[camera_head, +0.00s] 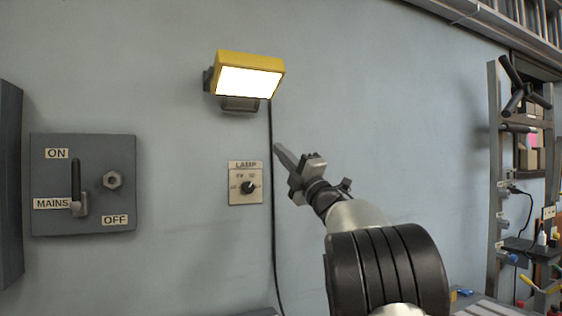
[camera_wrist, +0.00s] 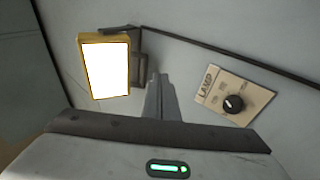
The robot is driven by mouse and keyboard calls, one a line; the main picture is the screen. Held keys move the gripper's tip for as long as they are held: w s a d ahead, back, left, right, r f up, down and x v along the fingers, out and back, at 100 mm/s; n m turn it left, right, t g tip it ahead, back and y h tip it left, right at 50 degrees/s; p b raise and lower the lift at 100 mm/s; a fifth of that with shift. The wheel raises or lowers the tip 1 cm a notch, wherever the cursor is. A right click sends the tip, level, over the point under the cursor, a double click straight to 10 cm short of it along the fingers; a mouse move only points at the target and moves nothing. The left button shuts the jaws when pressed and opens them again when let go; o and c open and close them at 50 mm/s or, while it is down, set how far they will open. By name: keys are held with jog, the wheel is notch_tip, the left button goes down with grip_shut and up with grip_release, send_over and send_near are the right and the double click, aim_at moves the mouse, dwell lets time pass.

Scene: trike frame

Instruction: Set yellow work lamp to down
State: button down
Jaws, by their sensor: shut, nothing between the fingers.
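The yellow work lamp (camera_head: 249,60) is mounted high on the wall in the head view, its white face lit. It also shows at the upper left in the wrist view (camera_wrist: 105,68). Below it is a beige plate labelled LAMP (camera_head: 245,168) with a black rotary knob (camera_head: 248,188); the knob (camera_wrist: 233,103) is at the right in the wrist view. The small markings around the knob are too small to read surely. My gripper (camera_head: 281,152) is shut and empty, right of the plate and below the lamp, apart from both. Its fingers (camera_wrist: 158,95) point toward the wall.
A black cable (camera_head: 271,135) runs down the wall from the lamp, near my fingertips. A grey MAINS box (camera_head: 110,150) with an upright lever (camera_head: 77,180) is at the left. A rack (camera_head: 494,180) with tools stands at the right. The wall between is bare.

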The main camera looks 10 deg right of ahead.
jog(key=s+d+f+m+g+h, duration=0.25)
jog(key=s+f+m+h, duration=0.2)
jog(key=m+h, duration=0.3)
jog(key=s+d+f+m+g+h, duration=0.1)
jog(key=s+d+f+m+h, duration=0.2)
jog(key=s+m+h, duration=0.45)
jog(key=s+a+f+m+g+y, duration=0.1)
jog(key=s+a+f+m+g, duration=0.25)
jog(key=s+f, duration=0.7)
jog(key=s+a+f+m+g+y, duration=0.25)
jog(key=s+a+f+g, duration=0.2)
jog(key=s+f, duration=0.6)
jog(key=s+a+f+m+g+y, duration=0.1)
jog(key=s+a+f+m+g, duration=0.3)
jog(key=s+f, duration=0.7)
notch_tip(320, 180, up, 25)
jog(key=s+g+p, duration=0.1)
jog(key=p, duration=2.3)
jog(key=shift+s+d+f+p, duration=0.2)
jog(key=shift+s+p, duration=0.15)
jog(key=shift+a+g, duration=0.1)
jog(key=shift+g, duration=0.15)
